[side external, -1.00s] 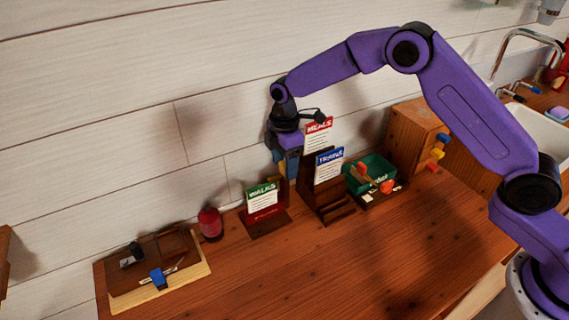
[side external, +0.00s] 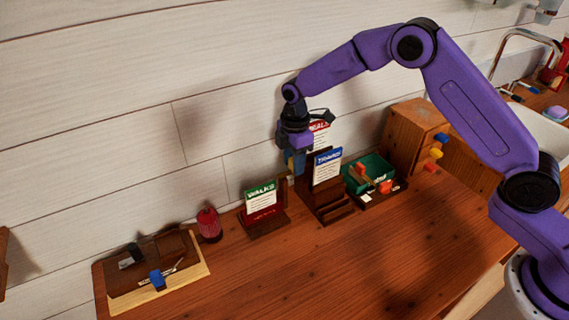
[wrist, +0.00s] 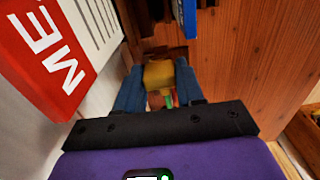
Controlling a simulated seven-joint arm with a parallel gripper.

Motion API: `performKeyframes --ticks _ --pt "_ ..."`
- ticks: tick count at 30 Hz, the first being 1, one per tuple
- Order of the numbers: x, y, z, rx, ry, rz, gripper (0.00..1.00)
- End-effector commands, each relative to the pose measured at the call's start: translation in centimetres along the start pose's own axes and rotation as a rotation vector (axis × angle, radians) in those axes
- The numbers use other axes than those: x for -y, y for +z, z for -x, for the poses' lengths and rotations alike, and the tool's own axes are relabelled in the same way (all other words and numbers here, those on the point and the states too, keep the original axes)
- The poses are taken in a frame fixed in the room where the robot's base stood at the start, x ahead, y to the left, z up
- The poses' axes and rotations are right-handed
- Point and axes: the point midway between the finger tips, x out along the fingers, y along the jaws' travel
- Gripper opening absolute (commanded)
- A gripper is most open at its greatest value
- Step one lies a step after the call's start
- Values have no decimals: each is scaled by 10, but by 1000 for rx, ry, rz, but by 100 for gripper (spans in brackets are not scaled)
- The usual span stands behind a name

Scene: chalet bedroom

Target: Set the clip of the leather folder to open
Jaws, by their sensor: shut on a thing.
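My gripper (side external: 296,163) is far right of the folder, behind the card stands near the wall. In the wrist view my blue fingers (wrist: 158,88) are shut on a yellow block (wrist: 158,73). What lies under the block is partly hidden.
A green-headed WALKS card (side external: 262,199), a blue-headed TRAVELS card (side external: 328,167) and a red MEALS card (wrist: 48,60) stand close by. A red jar (side external: 209,222) stands left of them. A green bin (side external: 370,172) is right. The desk front (side external: 300,265) is clear.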

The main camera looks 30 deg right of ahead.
Motion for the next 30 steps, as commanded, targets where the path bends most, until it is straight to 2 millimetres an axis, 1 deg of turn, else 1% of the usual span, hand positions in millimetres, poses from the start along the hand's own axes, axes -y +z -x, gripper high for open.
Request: performKeyframes --ticks 1,2,9,10,11,12,20,23,26,30 --pt "-1 7 1 0 1 -3 0" --pt "0 9 1 0 1 -2 0" --pt "-1 11 0 3 0 -3 0" --pt "-1 11 0 3 -1 -3 47" --pt "-1 11 0 3 -1 -3 57" --pt "-1 11 0 3 0 -3 62" --pt "0 9 1 1 1 -1 62" --pt "-1 8 4 0 2 -1 62" --pt "-1 8 15 -1 4 -1 62" --pt "-1 8 40 -2 6 -1 62"
